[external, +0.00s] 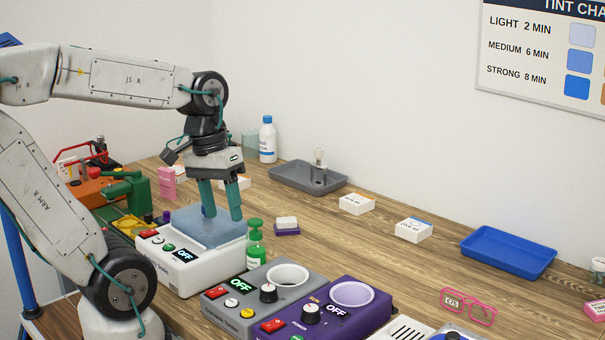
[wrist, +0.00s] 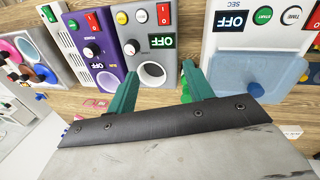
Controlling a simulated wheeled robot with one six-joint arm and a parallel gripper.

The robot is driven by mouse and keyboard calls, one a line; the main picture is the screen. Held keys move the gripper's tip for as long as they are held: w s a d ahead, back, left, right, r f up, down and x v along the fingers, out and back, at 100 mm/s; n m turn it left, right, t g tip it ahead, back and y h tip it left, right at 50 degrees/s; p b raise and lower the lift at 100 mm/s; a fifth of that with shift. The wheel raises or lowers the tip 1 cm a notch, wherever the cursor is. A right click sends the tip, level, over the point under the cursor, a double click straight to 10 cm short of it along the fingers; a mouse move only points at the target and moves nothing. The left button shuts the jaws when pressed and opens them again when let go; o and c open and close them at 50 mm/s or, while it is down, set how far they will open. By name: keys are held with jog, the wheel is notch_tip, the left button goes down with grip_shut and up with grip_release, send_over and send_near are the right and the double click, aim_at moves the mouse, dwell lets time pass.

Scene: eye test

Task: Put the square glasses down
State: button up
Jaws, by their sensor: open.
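The square glasses (external: 481,314) have a pink frame and a small tag. They rest on the wooden table at the right front in the external view, apart from my gripper. A small pink shape near the purple unit in the wrist view may be part of them, but I cannot tell. My gripper (external: 222,216) points down over the white unit with the pale blue lid (external: 208,228). Its two green fingers are apart with nothing between them, as the wrist view (wrist: 160,70) also shows.
A grey unit (external: 240,297) and a purple unit (external: 378,290) with round wells stand in front. A green bottle (external: 255,247) stands close beside the white unit. A grey tray (external: 300,177) and a blue tray (external: 510,253) lie farther back. Bare table lies between small boxes.

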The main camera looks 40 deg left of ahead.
jog(key=s+a+y, duration=0.1)
jog(key=s+a, duration=0.1)
jog(key=s+a+m+t+y, duration=0.1)
jog(key=a, duration=0.1)
jog(key=shift+s+a+f+m, duration=0.15)
jog(key=shift+s+a+m, duration=0.15)
jog(key=shift+s, duration=0.1)
